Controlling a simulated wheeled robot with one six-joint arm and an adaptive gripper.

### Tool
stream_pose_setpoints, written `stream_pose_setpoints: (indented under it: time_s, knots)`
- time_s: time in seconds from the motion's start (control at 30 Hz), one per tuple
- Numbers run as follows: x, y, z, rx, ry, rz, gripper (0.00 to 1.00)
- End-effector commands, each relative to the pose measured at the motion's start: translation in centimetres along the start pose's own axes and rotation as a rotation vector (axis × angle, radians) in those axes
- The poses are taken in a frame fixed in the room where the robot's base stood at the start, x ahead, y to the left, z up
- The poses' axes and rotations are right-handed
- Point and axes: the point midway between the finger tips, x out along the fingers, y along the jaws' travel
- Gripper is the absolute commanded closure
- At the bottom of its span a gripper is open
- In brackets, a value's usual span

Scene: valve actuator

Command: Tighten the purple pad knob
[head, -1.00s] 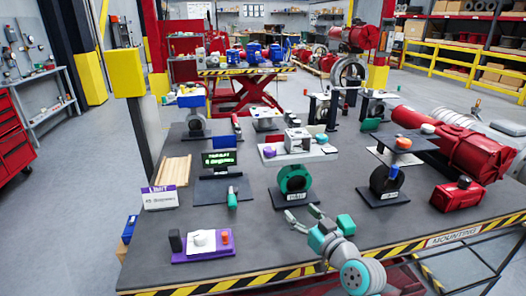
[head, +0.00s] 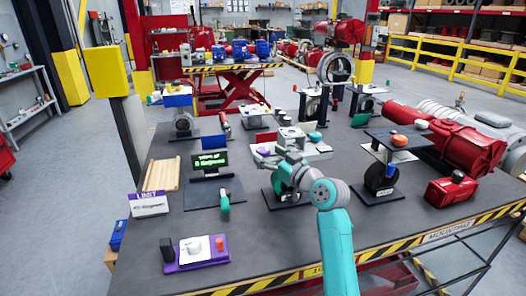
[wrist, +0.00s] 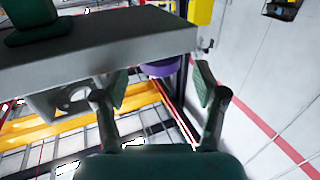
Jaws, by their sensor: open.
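The purple knob (head: 262,152) sits at the left end of the white plate (head: 318,151) on the middle valve stand. In the wrist view the purple knob (wrist: 160,68) shows as a short round disc at the edge of the grey plate (wrist: 100,58). My gripper (wrist: 157,90) is open, with one finger on each side of the knob in the picture. The fingers look empty, and I cannot tell whether they touch the knob. In the head view my gripper (head: 270,161) is beside the plate's left end, partly hidden by my wrist.
A teal block (head: 315,137) sits on the plate.

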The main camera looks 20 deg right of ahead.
Motion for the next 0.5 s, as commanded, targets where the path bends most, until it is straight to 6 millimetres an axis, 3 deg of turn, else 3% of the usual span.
stream_pose_setpoints:
  time_s: [0.2, 0.5]
  knots:
    - [2.6, 0.0, 0.0, 0.001, 0.0, 0.0, 0.29]
    - [3.4, 0.0, 0.0, 0.0, 0.0, 0.001, 0.29]
